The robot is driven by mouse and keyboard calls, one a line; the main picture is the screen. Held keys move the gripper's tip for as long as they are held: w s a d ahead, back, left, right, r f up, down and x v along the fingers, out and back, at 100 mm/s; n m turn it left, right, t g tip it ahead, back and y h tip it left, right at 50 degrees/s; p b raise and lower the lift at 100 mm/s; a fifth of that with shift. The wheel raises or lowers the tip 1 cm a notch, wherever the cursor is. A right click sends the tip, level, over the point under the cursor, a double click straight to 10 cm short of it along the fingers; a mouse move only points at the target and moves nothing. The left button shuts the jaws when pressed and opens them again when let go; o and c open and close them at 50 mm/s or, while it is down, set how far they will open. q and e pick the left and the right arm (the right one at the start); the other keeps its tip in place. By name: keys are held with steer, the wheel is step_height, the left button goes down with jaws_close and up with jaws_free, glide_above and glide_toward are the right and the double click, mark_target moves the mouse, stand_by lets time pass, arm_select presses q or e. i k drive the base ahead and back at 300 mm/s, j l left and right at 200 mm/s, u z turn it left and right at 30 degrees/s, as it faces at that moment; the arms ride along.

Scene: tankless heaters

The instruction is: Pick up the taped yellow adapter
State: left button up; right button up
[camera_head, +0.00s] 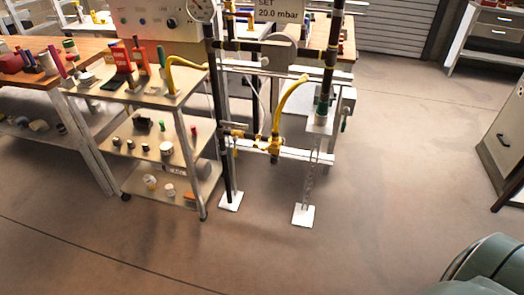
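A curved yellow hose-like piece (172,72) rises from the right end of the cart's top shelf. Another yellow hose (286,101) runs along the pipe rig, down to yellow brass-like fittings (270,146) on the lower bar. I cannot tell which yellow piece is the taped adapter; any tape is too small to make out. Neither of my grippers shows in this view.
A three-tier cart (160,98) holds red bottles (121,58) on top and small parts below. A workbench (45,77) stands at left. The pipe rig (333,60) stands on white foot plates (303,216).

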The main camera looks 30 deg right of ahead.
mark_target(275, 133)
steer(key=i+l, duration=0.1)
steer(key=l, duration=0.3)
steer(key=i+l, duration=0.1)
steer(key=l, duration=0.3)
steer(key=i+l, duration=0.1)
steer(key=l, duration=0.3)
steer(key=i+l, duration=0.1)
steer(key=l, duration=0.3)
steer(key=i+l+z, duration=0.1)
steer(key=l, duration=0.3)
steer(key=i+l, duration=0.1)
steer(key=l, duration=0.3)
steer(key=i+l, duration=0.1)
steer(key=l, duration=0.3)
